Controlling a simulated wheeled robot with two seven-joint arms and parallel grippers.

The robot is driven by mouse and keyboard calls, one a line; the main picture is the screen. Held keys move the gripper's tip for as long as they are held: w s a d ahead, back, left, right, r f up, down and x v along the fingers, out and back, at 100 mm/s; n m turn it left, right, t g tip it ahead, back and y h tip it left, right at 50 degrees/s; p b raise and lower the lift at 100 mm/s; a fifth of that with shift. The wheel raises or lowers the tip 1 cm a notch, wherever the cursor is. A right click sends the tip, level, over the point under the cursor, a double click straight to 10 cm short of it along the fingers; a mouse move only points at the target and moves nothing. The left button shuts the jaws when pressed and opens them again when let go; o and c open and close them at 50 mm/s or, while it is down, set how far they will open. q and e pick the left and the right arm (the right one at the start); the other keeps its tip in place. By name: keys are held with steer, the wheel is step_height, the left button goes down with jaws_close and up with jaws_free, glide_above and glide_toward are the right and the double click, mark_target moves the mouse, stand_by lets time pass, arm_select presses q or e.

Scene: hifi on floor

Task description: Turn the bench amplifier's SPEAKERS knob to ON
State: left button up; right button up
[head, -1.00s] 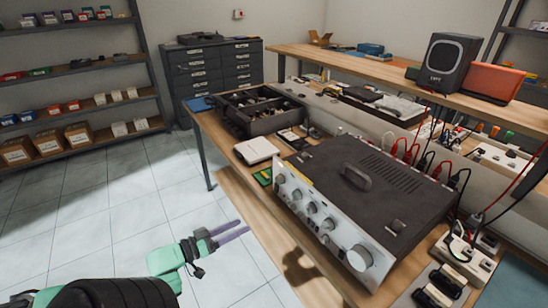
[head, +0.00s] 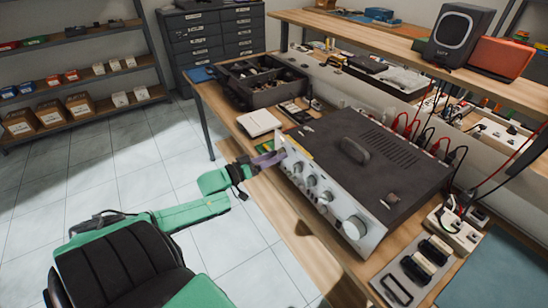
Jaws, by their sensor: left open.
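The bench amplifier (head: 375,158) sits on the wooden bench, with a dark top, a handle and a silver front panel. Several knobs line the panel; a large knob (head: 354,227) is at its near right end and smaller ones (head: 312,181) run toward the far left. Labels are too small to read, so I cannot tell which knob is SPEAKERS. My left gripper (head: 268,159) is open, its purple fingers at the far left end of the panel. They overlap that end in the picture; I cannot tell whether they touch a knob. My right gripper is not in view.
A black parts tray (head: 262,88) and a white box (head: 259,122) stand beyond the amplifier. A metal tray with black items (head: 412,272) and a power strip (head: 455,232) lie at its right. Cables rise behind the amplifier.

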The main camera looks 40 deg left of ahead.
arm_select(q)
jaws_close()
steer(key=shift+m, duration=0.3)
steer(key=m+p, duration=0.1)
steer(key=m, duration=1)
stand_by(0.4)
steer(key=shift+m, duration=0.3)
jaws_free()
